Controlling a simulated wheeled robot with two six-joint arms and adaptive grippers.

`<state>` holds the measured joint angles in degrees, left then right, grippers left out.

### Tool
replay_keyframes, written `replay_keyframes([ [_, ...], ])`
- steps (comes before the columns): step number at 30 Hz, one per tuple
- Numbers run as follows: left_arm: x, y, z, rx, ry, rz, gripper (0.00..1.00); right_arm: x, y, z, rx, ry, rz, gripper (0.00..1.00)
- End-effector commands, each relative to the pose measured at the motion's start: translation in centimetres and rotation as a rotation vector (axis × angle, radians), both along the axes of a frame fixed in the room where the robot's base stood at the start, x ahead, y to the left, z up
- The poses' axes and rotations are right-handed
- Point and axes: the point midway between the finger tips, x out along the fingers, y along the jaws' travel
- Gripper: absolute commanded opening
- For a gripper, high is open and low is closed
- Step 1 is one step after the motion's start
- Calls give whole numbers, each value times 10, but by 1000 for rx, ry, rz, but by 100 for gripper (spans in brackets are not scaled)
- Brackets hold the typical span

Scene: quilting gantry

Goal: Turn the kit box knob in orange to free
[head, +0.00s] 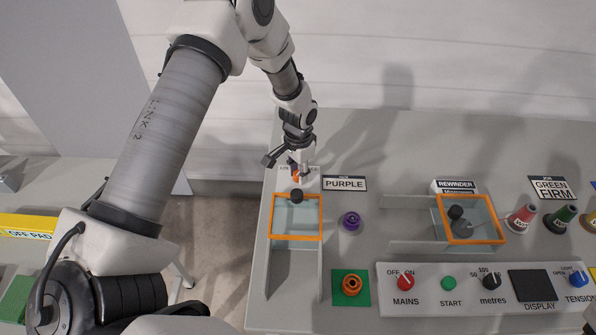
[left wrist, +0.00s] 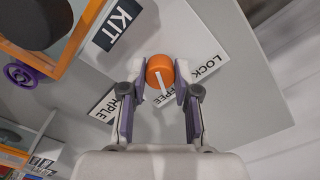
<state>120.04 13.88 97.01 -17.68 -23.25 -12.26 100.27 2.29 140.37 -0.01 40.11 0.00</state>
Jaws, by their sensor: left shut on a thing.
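The orange kit box knob (left wrist: 160,70) sits between the two fingertips of my left gripper (left wrist: 162,77) in the left wrist view, with a white pointer line on it. The gripper is shut on the knob. A label reading LOCK (left wrist: 203,66) lies to the right of the knob, partly covered by a finger. In the head view the knob (head: 296,176) shows as a small orange spot below the left gripper (head: 298,167), behind the orange-rimmed box (head: 297,238). My right gripper is not in view.
A black round handle (head: 296,195) stands at the box's back rim, close to the gripper. A PURPLE label (head: 344,184) and a purple ring (head: 351,221) are to the right. A second orange-rimmed box (head: 470,240) and a control panel (head: 428,300) stand farther right.

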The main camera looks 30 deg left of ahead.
Motion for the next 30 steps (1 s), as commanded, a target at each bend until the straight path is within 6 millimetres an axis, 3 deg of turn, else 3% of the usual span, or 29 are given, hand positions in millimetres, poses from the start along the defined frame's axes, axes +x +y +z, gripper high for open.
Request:
replay_keyframes([
  [5, -2, 0, -2, 0, 5, -1, 0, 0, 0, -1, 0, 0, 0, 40],
  [6, -2, 0, -2, 0, 5, -1, 34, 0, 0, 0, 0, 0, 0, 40],
  [8, -2, 0, -2, 0, 5, 0, 55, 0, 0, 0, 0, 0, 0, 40],
  [20, 0, 0, 8, 0, -1, 1, 55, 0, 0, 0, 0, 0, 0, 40],
  [30, 1, 0, 87, 0, -1, 0, 55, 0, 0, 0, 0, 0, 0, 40],
])
